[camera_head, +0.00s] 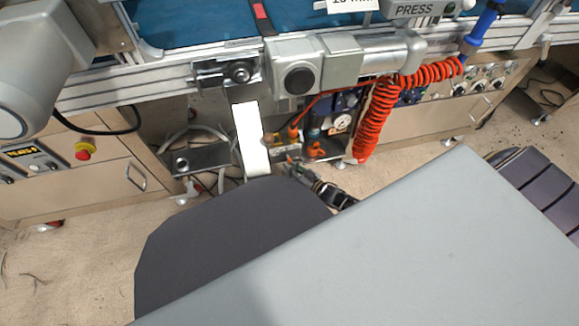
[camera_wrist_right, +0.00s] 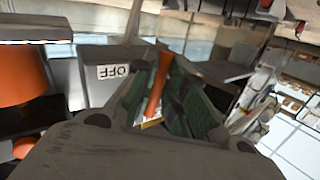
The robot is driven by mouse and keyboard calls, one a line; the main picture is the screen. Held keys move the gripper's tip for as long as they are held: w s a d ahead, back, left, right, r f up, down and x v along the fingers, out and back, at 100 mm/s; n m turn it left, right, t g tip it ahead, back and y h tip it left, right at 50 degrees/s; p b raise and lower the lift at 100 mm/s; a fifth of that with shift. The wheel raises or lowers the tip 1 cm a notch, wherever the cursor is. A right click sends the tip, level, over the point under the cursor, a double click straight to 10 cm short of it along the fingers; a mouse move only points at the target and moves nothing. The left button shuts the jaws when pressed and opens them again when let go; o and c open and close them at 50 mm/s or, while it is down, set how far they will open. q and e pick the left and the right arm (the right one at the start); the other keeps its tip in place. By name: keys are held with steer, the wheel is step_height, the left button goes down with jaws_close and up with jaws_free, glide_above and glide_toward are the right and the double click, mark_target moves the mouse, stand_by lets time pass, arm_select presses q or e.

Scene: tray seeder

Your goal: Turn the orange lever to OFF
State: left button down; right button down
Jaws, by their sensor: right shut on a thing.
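The orange lever (camera_wrist_right: 158,82) stands between the green-padded fingers of my right gripper (camera_wrist_right: 160,98) in the right wrist view. The gripper is shut on it. A white label reading OFF (camera_wrist_right: 114,72) shows upside down on a grey box face to the left of the lever. In the head view my right gripper (camera_head: 292,170) reaches in under the machine, close to small orange parts. My own grey arm links cover much of the lower picture, and the lever cannot be told apart clearly there. My left gripper is not in view.
The machine's metal rail (camera_head: 150,85) runs above the gripper. A red coiled hose (camera_head: 376,120) hangs to the right. A white strip (camera_head: 251,138) hangs to the left. In the wrist view, a large orange part (camera_wrist_right: 20,75) is at the left. Carpeted floor lies in front.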

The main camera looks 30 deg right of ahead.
steer(key=shift+d+n+g+h+p, duration=0.35)
steer(key=shift+n+p, duration=0.45)
steer(key=shift+p, duration=0.3)
steer(key=c, duration=1.7)
jaws_free()
steer(key=shift+c, duration=0.2)
steer(key=shift+s, duration=0.2)
steer(key=v, duration=1.1)
steer(key=shift+s+d+r, duration=0.2)
steer(key=shift+s, duration=0.1)
steer(key=shift+s, duration=0.1)
